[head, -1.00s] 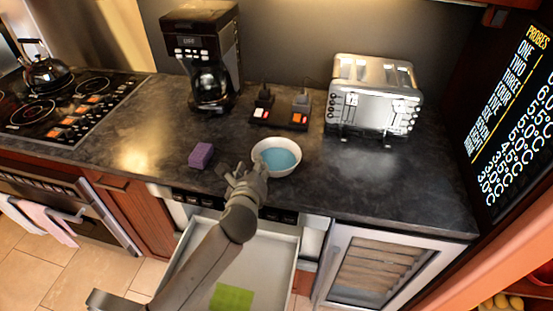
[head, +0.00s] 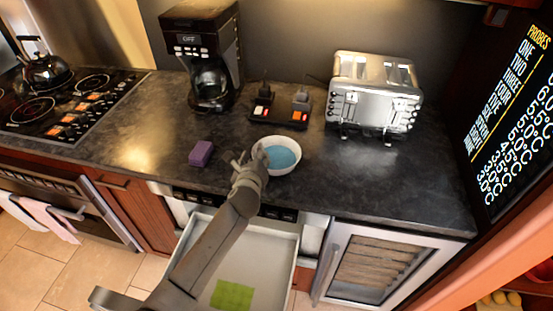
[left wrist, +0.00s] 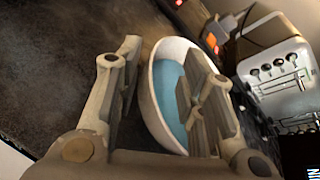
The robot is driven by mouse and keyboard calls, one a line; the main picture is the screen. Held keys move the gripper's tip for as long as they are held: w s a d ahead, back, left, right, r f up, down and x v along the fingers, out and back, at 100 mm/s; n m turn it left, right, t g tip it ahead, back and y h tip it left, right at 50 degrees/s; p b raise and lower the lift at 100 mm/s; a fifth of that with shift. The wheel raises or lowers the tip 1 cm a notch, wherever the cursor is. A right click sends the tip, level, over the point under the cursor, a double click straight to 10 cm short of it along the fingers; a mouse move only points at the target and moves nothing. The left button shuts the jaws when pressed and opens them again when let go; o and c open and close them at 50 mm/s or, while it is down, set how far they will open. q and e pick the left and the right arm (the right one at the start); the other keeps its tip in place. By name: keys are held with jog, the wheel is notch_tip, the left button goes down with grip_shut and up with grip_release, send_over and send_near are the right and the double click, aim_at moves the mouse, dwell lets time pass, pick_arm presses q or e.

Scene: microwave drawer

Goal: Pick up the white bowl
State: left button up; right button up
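The white bowl (head: 291,171) sits upright on the dark countertop, with a blue inside. In the left wrist view the bowl (left wrist: 150,112) fills the middle. My left gripper (head: 249,158) is at the bowl's left side. In the left wrist view its two fingers (left wrist: 160,75) are spread apart, one outside the bowl and the other over the blue inside, with the near rim between them. I cannot tell whether either finger touches the bowl. My right gripper is not in view.
A purple sponge-like block (head: 201,153) lies left of the bowl. Behind are a coffee maker (head: 203,60), small devices with lit switches (head: 278,116) and a silver toaster (head: 374,95). An open drawer (head: 287,240) with a green square (head: 232,295) is below the counter.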

pick_arm(q)
grip_shut()
dwell(0.3)
dwell(0.3)
jog(key=shift+r, duration=0.15)
